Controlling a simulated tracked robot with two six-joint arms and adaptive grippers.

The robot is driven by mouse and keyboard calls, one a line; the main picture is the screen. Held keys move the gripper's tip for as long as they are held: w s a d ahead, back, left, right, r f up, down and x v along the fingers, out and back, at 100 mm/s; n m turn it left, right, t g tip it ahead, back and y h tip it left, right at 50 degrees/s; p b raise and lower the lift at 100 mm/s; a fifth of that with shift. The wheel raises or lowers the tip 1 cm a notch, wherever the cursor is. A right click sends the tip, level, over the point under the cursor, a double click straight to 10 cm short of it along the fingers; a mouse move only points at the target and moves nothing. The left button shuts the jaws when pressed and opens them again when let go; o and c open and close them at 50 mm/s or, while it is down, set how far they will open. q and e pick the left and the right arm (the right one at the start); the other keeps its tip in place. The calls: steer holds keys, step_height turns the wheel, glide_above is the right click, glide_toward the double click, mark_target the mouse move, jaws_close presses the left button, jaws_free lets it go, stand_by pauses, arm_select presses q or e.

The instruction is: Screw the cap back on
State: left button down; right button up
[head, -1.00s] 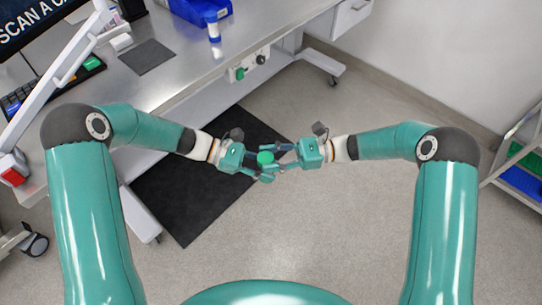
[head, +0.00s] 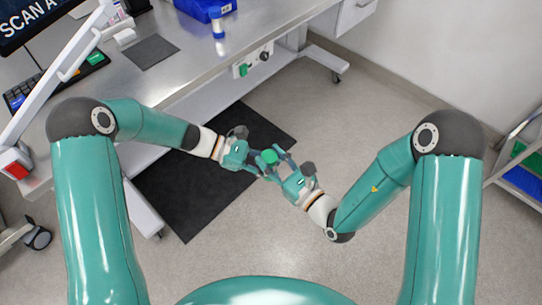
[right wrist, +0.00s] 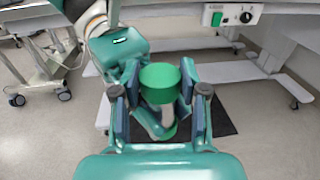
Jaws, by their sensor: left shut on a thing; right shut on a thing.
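A round green cap (head: 269,156) shows between my two grippers in the head view, and large in the right wrist view (right wrist: 160,82). My right gripper (head: 279,162) is shut on the cap, with one finger on each side of it (right wrist: 160,100). My left gripper (head: 261,167) comes in from the left and is shut on a bottle, mostly hidden below the cap. A pale part of the bottle (right wrist: 167,116) shows under the cap in the right wrist view. I cannot tell whether the cap sits fully on the bottle's neck.
A steel bench (head: 185,75) stands at the back left with a grey pad (head: 150,54), a blue bin (head: 200,8) and a white-and-blue bottle (head: 218,25). A black mat (head: 190,205) lies on the floor below. A shelf cart stands at the right. The floor at the right is open.

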steer(key=shift+s+f, duration=0.1)
steer(key=o, duration=0.7)
steer(key=shift+o, duration=0.2)
steer(key=shift+r, duration=2.3)
steer(key=shift+c, duration=0.4)
